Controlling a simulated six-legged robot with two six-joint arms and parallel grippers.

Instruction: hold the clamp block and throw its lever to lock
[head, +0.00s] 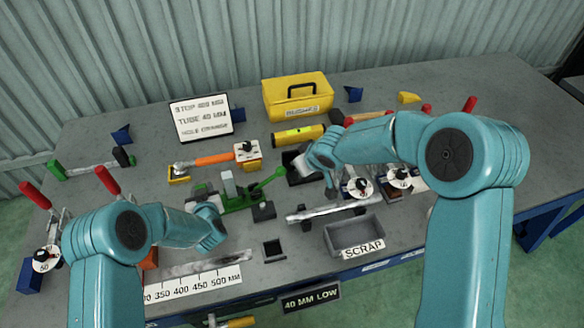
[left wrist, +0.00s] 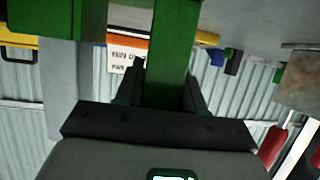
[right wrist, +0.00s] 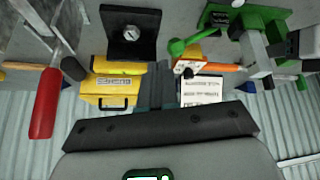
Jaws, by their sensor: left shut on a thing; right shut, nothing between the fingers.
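The green clamp block (head: 238,203) stands in the middle of the bench, with a grey upright piece on it. Its green lever (head: 268,181) slants up to the right and ends in a ball. In the left wrist view a green part of the block (left wrist: 168,55) lies between my left fingers, and my left gripper (head: 208,197) is shut on it. My right gripper (head: 308,168) is shut and empty, to the right of the lever's ball and apart from it. The right wrist view shows the lever ball (right wrist: 177,47) and the block (right wrist: 250,30) beyond my right fingers (right wrist: 163,88).
A grey scrap bin (head: 354,236) and a metal tube (head: 328,210) lie in front of my right arm. A yellow case (head: 297,97), a yellow level (head: 298,135) and a white sign (head: 201,118) stand behind. An orange-handled tool (head: 214,159) lies behind the block.

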